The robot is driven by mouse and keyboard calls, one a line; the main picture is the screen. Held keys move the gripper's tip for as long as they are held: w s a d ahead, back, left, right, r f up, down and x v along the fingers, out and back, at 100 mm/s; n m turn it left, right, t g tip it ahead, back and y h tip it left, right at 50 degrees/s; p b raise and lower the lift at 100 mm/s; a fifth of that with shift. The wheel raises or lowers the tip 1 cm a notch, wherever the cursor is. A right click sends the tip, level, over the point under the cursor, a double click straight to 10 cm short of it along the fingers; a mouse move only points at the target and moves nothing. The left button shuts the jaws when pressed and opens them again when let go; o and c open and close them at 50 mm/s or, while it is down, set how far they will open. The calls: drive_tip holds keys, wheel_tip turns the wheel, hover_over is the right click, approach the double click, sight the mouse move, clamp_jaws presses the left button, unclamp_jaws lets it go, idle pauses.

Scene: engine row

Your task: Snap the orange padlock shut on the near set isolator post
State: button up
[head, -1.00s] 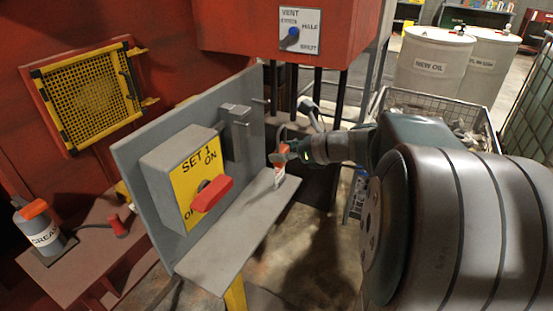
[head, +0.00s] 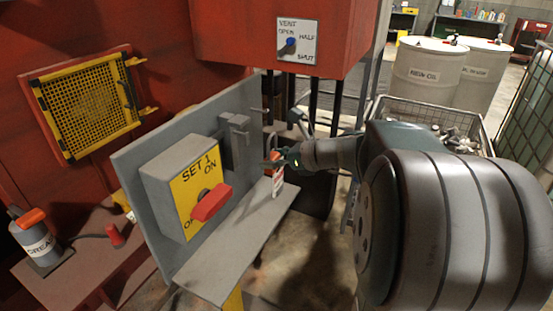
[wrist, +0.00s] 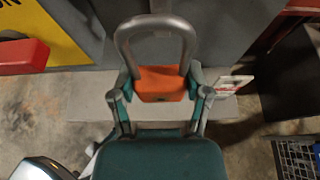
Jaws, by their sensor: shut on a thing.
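The orange padlock (wrist: 162,84) is held between the fingers of my gripper (wrist: 160,92) in the wrist view, its grey shackle pointing away from the palm. In the head view my gripper (head: 277,160) is above the grey shelf (head: 225,262), at its far end. The SET 1 isolator box (head: 185,190) has a yellow plate and a red handle (head: 211,202) on a grey upright panel (head: 135,160). A grey post-like fitting (head: 236,138) sits on the panel right of the box. The padlock appears apart from it. Whether the shackle is open is hard to tell.
A red-and-white tag (wrist: 232,84) shows beside the padlock. A red cabinet with a vent dial (head: 290,42) hangs above. A wire cage (head: 430,110) and white oil drums (head: 428,72) stand behind my arm. A grease canister (head: 35,240) is at the left.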

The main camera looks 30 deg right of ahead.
sight(248, 142)
drive_tip(key=shift+w+a, duration=0.2)
drive_tip(key=shift+w, duration=0.35)
drive_tip(key=shift+w+a+f, duration=0.1)
drive_tip(key=shift+w+a, duration=0.55)
drive_tip(key=shift+w, duration=0.35)
drive_tip(key=shift+w+a+r, duration=0.1)
drive_tip(key=shift+w+a, duration=0.6)
drive_tip(key=shift+w, duration=0.3)
drive_tip(key=shift+w+a+f, duration=0.1)
drive_tip(key=shift+w+a, duration=0.55)
drive_tip(key=shift+w, duration=0.35)
drive_tip(key=shift+w+a, duration=0.1)
drive_tip(key=shift+w+a+f, duration=0.1)
drive_tip(key=shift+w+f, duration=0.05)
drive_tip(key=shift+r, duration=1.4)
drive_tip(key=shift+f, duration=0.55)
drive_tip(key=o, duration=1.3)
